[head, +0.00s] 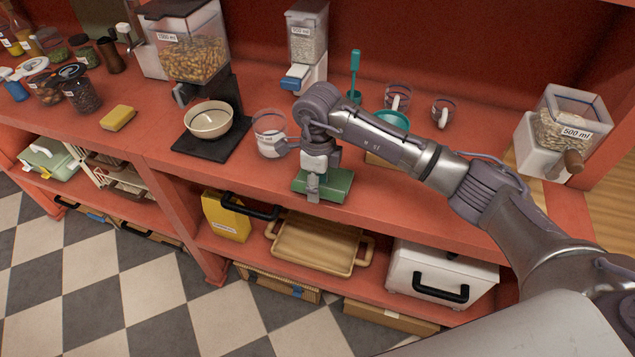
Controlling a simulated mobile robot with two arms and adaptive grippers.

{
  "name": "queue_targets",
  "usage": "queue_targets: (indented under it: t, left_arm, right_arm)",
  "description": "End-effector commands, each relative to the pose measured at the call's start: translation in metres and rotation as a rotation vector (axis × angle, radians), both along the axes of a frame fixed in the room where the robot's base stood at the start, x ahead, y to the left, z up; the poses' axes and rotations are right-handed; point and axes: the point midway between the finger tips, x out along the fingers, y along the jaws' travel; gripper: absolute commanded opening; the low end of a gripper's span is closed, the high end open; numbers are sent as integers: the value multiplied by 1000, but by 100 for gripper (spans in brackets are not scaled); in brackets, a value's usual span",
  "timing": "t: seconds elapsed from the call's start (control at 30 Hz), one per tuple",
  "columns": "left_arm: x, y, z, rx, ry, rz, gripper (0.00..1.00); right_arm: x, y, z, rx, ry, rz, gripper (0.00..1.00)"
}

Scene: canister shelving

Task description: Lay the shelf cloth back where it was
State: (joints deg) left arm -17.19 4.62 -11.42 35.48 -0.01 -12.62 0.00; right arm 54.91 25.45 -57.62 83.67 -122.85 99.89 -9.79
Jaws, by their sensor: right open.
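I cannot make out a shelf cloth for certain. A green, flat-topped block-like thing (338,187) sits at the front edge of the red counter, and I cannot tell whether it is folded cloth. My right gripper (314,192) points down over this green thing, partly hiding it. The gripper is open, and whether it touches the green thing is unclear. My right arm hides part of the counter behind it. My left gripper is not in view.
A measuring cup (268,138) stands just left of the gripper, and a cream bowl (209,120) sits under a dispenser (190,55). A teal bowl (393,123) is behind my arm. A wooden tray (315,245) lies on the lower shelf. Free counter lies around the yellow sponge (117,118).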

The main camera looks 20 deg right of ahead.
Motion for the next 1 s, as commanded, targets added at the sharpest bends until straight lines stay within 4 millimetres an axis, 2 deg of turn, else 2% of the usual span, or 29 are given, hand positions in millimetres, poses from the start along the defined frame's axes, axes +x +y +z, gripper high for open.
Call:
queue_targets:
  t: [0.03,0.17,0.4,0.6,0.8,1.0]
  left_arm:
    - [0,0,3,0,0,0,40]
    - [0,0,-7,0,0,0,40]
    - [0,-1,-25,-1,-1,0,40]
    - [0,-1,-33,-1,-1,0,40]
    - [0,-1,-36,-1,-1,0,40]
    - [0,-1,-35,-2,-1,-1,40]
  right_arm:
    - [0,0,4,1,-1,0,51]
    - [2,0,18,2,-5,0,51]
    - [2,0,70,1,-8,1,51]
    - [2,0,105,1,-4,1,51]
    - [1,0,120,1,1,1,51]
    - [1,0,122,1,1,0,51]
